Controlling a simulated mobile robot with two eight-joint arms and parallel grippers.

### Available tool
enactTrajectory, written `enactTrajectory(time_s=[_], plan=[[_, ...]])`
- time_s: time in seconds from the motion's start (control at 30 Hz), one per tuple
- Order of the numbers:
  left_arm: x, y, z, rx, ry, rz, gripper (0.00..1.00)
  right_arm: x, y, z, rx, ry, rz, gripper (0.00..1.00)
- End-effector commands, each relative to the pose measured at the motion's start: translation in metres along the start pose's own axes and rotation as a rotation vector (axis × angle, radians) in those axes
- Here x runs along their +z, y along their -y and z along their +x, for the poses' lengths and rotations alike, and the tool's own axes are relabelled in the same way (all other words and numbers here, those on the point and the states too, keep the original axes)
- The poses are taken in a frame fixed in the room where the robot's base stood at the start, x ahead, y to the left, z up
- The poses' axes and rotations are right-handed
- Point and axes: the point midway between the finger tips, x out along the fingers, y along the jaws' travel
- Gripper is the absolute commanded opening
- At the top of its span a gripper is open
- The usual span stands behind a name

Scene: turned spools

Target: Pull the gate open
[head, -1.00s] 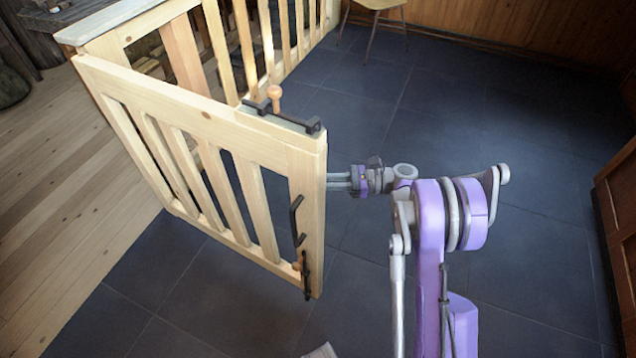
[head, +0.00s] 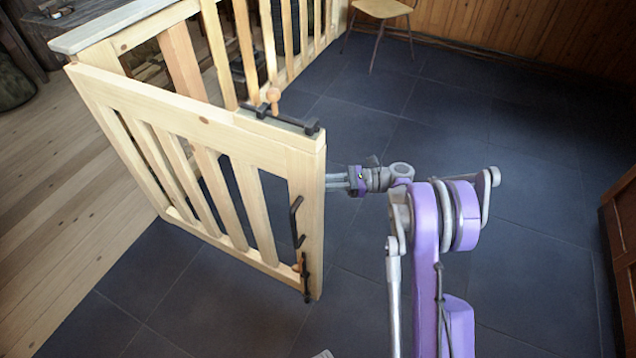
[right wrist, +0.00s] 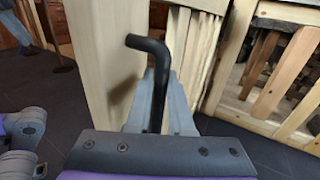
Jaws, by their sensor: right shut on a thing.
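The pale slatted wooden gate (head: 218,126) stands at an angle to the fence, its free end toward me over dark tiles. A black bolt (head: 284,118) with a wooden knob lies on its top edge. A black bent handle (head: 295,221) and a lower bolt (head: 304,277) are on the near face. My right gripper (head: 336,182) is at the gate's far side, its tips partly hidden behind the end post. In the right wrist view my right gripper (right wrist: 158,88) is shut on another black bent handle (right wrist: 150,44). My left gripper is not in view.
A slatted fence (head: 290,45) with a grey-topped rail (head: 118,25) runs behind the gate. A chair (head: 383,10) stands at the back by the panelled wall. A wooden cabinet (head: 622,230) is at the right edge. The dark tiled floor (head: 540,270) between is clear.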

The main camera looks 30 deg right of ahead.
Motion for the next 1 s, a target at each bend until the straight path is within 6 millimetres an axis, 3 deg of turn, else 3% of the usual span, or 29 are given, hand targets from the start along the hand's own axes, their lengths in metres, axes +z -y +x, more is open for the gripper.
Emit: enactTrajectory(time_s=[0.27,0.3,0.47,0.77,1.0], plan=[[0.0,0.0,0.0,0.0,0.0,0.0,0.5,0.0,0.0,0.0,0.0,-0.002,0.0,0.0],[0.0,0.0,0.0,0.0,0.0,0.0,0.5,0.0,0.0,0.0,0.0,-0.002,0.0,0.23],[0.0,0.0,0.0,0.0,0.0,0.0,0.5,0.0,0.0,0.0,0.0,-0.001,0.0,0.5],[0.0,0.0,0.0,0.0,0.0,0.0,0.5,0.0,0.0,-0.002,-0.001,-0.001,0.0,0.5],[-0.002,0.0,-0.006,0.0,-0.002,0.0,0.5,0.001,0.001,-0.035,-0.004,-0.001,-0.001,0.5]])
